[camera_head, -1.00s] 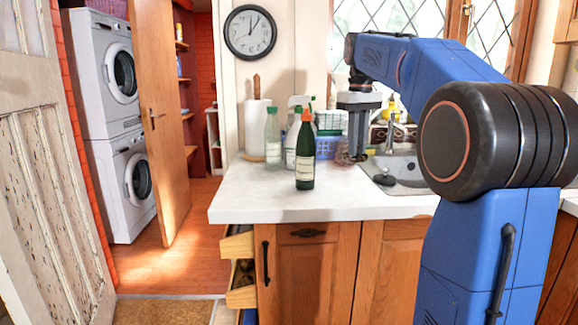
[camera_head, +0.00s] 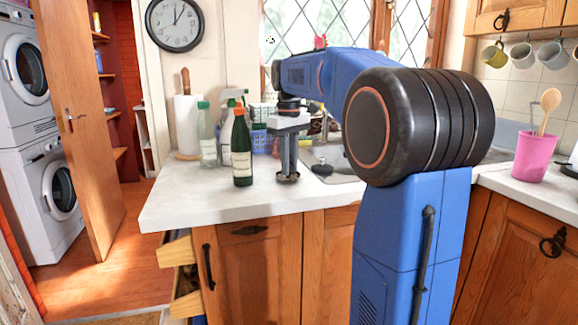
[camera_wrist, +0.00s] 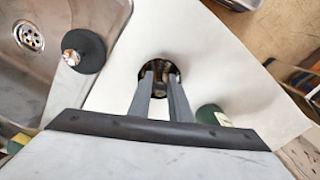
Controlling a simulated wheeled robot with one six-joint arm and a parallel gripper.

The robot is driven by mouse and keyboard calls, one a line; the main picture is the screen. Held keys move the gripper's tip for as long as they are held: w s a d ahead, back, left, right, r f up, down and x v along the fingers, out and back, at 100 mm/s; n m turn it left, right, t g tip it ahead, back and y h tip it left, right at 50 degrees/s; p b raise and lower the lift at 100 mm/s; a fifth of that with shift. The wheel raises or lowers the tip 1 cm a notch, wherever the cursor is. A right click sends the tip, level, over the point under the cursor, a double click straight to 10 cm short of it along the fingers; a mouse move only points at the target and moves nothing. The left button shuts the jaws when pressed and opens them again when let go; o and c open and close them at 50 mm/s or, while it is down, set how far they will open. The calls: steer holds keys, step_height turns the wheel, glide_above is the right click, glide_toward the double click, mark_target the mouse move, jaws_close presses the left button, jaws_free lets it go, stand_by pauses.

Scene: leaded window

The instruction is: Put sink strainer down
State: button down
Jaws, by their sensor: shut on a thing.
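The sink strainer (camera_head: 289,179) is a small round dark metallic piece at the lower end of my gripper (camera_head: 288,172). It is at or just above the white worktop (camera_head: 190,203), left of the sink; I cannot tell if it touches. In the wrist view the strainer (camera_wrist: 159,64) shows as a dark ring with a shiny inside, around the tips of my gripper's fingers (camera_wrist: 158,76). The fingers are shut on it and hide part of it.
A green bottle (camera_head: 242,155) stands left of my gripper, with a clear bottle (camera_head: 207,140) behind. A black plug with a metal knob (camera_wrist: 84,51) lies by the sink (camera_wrist: 57,90). The worktop's front edge is close; bare worktop lies to the left.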

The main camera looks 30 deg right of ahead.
steer(key=shift+f, duration=0.25)
steer(key=c, duration=1.6)
jaws_free()
steer(key=shift+c, duration=0.2)
step_height(320, 180, up, 12)
